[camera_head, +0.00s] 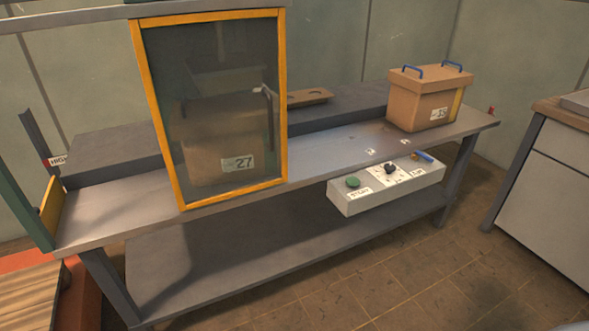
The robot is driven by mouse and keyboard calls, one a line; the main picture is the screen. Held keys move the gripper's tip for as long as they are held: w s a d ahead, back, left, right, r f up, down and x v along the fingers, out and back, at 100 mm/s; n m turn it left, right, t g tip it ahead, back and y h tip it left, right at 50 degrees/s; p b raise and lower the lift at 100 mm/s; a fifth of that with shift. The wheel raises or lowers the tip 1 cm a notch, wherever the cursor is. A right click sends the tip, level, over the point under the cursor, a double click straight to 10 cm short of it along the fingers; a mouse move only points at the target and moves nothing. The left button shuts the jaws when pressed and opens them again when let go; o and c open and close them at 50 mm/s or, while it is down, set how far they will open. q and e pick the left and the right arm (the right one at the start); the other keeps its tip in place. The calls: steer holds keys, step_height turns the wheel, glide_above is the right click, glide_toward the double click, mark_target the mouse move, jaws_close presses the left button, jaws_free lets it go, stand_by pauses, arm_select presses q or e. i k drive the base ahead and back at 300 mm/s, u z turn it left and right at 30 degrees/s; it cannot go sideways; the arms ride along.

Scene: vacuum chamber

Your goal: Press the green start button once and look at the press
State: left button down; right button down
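The green start button (353,182) sits at the left end of a pale control box (348,207) on the bench's front edge. A label reading START is beside it. A dark knob (389,169) on a white dial plate and a blue handle (424,156) are to its right. The press cannot be clearly identified; a yellow-framed clear panel (282,100) stands at the bench's left half, with a brown box (205,150) labelled 27 behind it. Neither of my grippers is in view, and nothing touches the button.
A brown lidded box (415,105) with blue handles and a label stands at the bench's right end. The metal bench (320,155) has a lower shelf (210,262). A white cabinet (550,190) stands at the right. Floor before the control box is clear.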

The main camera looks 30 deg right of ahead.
mark_target(352, 182)
steer(key=u, duration=0.1)
steer(key=i, duration=0.8)
steer(key=z, duration=0.65)
steer(key=i, duration=0.4)
steer(key=z, duration=0.35)
